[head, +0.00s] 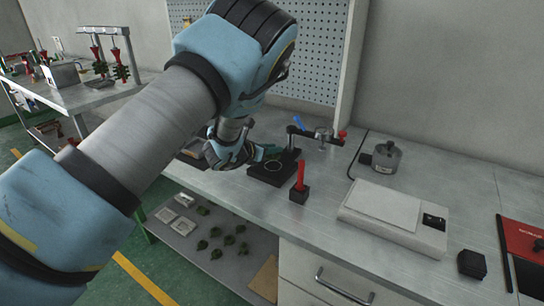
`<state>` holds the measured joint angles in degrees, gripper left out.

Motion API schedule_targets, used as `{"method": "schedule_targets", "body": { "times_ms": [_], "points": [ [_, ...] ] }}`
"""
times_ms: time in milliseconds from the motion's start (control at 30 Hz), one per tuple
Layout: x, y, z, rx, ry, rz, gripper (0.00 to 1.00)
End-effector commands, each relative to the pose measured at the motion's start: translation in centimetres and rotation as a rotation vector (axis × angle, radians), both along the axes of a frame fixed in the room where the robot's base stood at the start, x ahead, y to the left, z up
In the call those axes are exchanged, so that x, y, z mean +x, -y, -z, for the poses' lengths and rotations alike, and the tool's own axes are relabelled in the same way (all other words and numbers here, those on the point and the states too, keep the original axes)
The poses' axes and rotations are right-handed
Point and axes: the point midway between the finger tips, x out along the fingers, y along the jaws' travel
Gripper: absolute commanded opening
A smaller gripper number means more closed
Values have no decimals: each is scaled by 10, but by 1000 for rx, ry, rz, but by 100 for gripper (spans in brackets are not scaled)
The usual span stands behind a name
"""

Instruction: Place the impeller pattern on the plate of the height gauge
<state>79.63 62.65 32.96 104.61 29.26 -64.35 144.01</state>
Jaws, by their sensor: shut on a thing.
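The height gauge has a black base plate (268,174), a dark post and a sideways arm with a round dial (323,134). It stands on the bench near its front edge, in the middle of the head view. My gripper (254,153) is at the left side of the gauge, low over or beside its plate. It is shut on the impeller pattern, which is mostly hidden; a small green part shows by the fingertips. I cannot tell whether the pattern touches the plate. A thin pale ring shows on the plate's far part.
A red-handled tool stands in a black block (299,194) just right of the plate. A scale (390,218), a metal pot (386,157) and a black cube (471,263) lie farther right. Several green patterns (215,232) lie on the lower shelf. A pegboard stands behind.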

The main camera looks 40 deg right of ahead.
Motion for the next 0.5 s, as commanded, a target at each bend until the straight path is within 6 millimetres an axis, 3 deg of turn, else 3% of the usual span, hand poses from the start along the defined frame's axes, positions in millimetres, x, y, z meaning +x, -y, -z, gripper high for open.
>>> {"method": "schedule_targets", "body": {
  "times_ms": [233, 500],
  "points": [
    [1, -1, 33, 3, -1, -1, 0],
    [0, -1, 38, 1, -1, -1, 0]
  ]
}}
